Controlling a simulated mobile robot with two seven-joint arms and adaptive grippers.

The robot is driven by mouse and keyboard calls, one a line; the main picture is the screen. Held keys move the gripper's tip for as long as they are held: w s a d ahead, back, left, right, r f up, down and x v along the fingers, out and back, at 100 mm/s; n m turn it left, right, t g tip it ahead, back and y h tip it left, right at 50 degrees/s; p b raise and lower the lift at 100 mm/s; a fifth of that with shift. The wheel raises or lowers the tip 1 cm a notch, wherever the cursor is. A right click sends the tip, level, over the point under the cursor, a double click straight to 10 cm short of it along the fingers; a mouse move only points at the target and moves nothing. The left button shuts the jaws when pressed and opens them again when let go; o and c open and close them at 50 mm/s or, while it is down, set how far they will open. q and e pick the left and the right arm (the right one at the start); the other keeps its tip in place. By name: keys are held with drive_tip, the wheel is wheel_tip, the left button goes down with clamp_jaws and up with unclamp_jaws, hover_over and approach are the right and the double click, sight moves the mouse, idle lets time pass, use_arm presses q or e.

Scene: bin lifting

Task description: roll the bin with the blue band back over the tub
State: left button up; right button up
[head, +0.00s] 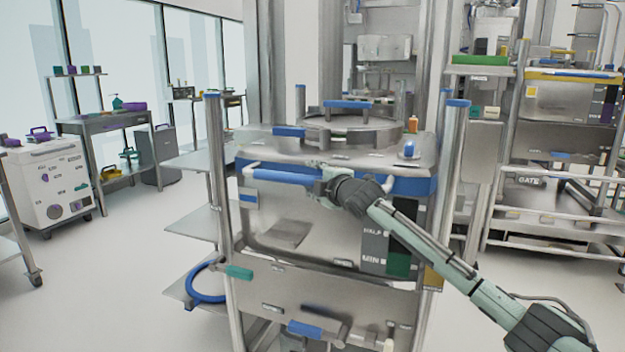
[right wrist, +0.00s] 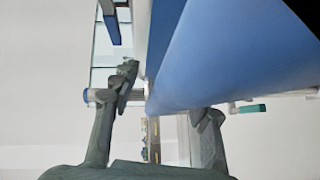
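The bin with the blue band (head: 400,187) stands upright in a steel post frame in the middle of the head view. It has a round steel lid (head: 350,130) and a front push bar with a blue sleeve (head: 285,175). My right gripper (head: 320,184) is at the right part of this bar. In the right wrist view its two fingers (right wrist: 165,100) are spread apart, with a large blue surface (right wrist: 225,60) close between and above them. I cannot tell whether they touch it. My left gripper is out of view. I cannot make out the tub for certain.
A green-handled lever (head: 239,272) and a blue ring (head: 205,284) are low on the frame's left. Side shelves (head: 200,222) stick out there. A similar yellow-banded bin (head: 565,100) with rails stands right. A white cart (head: 50,185) stands left.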

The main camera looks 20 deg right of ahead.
drive_tip(key=shift+s+f, duration=0.15)
drive_tip(key=shift+s, duration=0.3)
drive_tip(key=v, duration=1.1)
drive_tip(key=shift+r, duration=0.2)
drive_tip(key=s+d+f+m+g+h, duration=0.1)
drive_tip(key=s+f+m+g, duration=0.3)
drive_tip(key=f, duration=0.9)
drive_tip(key=s+d+f+m+g+h, duration=0.15)
drive_tip(key=s+f, duration=0.35)
drive_tip(key=f, duration=0.9)
drive_tip(key=s+f+m+g+h, duration=0.1)
drive_tip(key=s+f+m, duration=0.35)
drive_tip(key=f, duration=0.85)
drive_tip(key=s+f+m+g, duration=0.2)
drive_tip(key=s+f, duration=0.5)
drive_tip(key=s, duration=0.4)
drive_tip(key=s+d+f+m+g, duration=0.1)
drive_tip(key=s+f+m+g, duration=0.1)
drive_tip(key=s+f, duration=0.6)
drive_tip(key=s+d+f+m+g, duration=0.1)
drive_tip(key=s+f+m+g, duration=0.1)
drive_tip(key=s+f, duration=0.6)
drive_tip(key=s+g, duration=0.1)
drive_tip(key=s, duration=0.4)
drive_tip(key=shift+s+f+h, duration=0.25)
drive_tip(key=shift+s+h, duration=0.1)
